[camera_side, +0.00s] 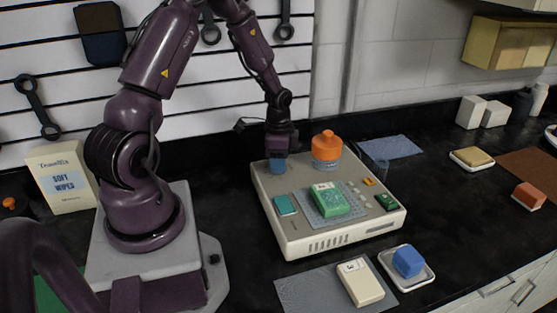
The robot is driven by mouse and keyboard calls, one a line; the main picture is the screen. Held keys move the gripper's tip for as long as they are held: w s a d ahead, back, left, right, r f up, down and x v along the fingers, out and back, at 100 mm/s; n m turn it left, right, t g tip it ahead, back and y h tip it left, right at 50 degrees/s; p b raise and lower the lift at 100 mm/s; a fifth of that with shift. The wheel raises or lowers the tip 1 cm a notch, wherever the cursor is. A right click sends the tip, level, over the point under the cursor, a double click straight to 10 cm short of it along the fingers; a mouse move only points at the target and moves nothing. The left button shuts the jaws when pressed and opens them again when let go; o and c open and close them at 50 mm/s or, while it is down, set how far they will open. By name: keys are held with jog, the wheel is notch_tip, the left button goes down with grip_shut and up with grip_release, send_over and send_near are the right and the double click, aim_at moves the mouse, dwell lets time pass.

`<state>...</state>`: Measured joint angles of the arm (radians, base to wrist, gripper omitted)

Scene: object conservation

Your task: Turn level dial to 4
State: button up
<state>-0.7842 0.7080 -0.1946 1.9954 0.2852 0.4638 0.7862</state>
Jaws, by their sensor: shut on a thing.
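A beige bench machine (283,240) stands on the dark counter in the side view. A small blue knob (277,168) sits at its back left corner and looks like the level dial. My gripper (277,158) points down over this knob and is shut on it. The fingers hide the knob's upper part, and its markings cannot be read, so its setting cannot be told. A small green display (387,202) is at the machine's right edge, too small to read.
An orange rounded container (327,150) stands close right of my gripper. A green block (330,203) lies on the machine's dotted plate, beside a teal piece (285,205). In front are a cream block (360,283) and a blue block (407,261) in a white dish.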

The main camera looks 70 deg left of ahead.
jog(key=shift+m, duration=0.3)
jog(key=o, duration=0.9)
notch_tip(320, 180, up, 13)
dwell(0.5)
